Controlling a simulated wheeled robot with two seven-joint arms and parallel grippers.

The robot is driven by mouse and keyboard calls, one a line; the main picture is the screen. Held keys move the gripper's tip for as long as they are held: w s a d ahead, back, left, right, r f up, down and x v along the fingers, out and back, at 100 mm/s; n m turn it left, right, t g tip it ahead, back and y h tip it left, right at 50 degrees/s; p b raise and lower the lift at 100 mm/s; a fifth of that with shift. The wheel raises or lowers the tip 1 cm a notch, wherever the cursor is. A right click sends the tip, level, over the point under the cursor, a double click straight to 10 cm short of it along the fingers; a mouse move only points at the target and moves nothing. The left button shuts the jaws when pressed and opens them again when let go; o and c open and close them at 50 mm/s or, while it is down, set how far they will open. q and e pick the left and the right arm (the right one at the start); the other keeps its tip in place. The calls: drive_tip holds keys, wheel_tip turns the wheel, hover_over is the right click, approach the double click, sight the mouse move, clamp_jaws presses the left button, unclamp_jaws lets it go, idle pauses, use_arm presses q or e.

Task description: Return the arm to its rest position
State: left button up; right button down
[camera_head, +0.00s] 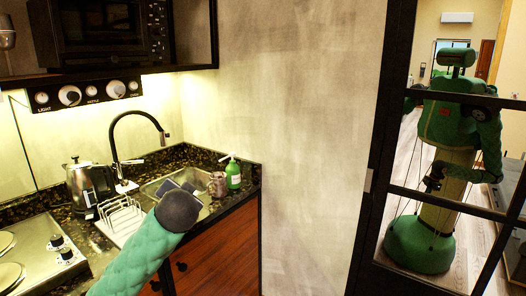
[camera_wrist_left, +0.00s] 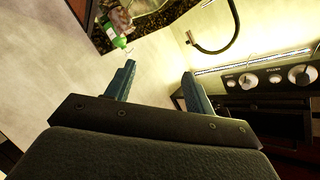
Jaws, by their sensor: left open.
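My left arm comes in from the bottom of the head view, in a green padded sleeve with a dark round wrist. My left gripper (camera_head: 182,188) is partly hidden behind that wrist, in front of the sink area. In the left wrist view, the gripper (camera_wrist_left: 158,85) has its two blue-grey fingers wide apart with nothing between them.
The dark stone counter (camera_head: 205,155) holds a kettle (camera_head: 88,186), a white rack (camera_head: 121,215), a black tap (camera_head: 128,125), a mug (camera_head: 218,184) and a green bottle (camera_head: 233,174). A microwave (camera_head: 105,30) sits above. A dark-framed glazed panel (camera_head: 372,190) stands right.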

use_arm(q)
drive_tip(key=s+d+f+n+g+h, duration=0.25)
drive_tip(key=s+f+g, duration=0.25)
drive_tip(key=s+f, duration=1.2)
drive_tip(key=s+d+f+n+g+h, duration=0.1)
drive_tip(key=s+d+f+g+h, duration=0.2)
drive_tip(key=s+f, duration=1.4)
drive_tip(key=s+f+g, duration=0.4)
drive_tip(key=s+f, duration=0.6)
drive_tip(key=s, duration=0.2)
drive_tip(key=shift+d+f, duration=0.3)
drive_tip(key=shift+d, duration=0.15)
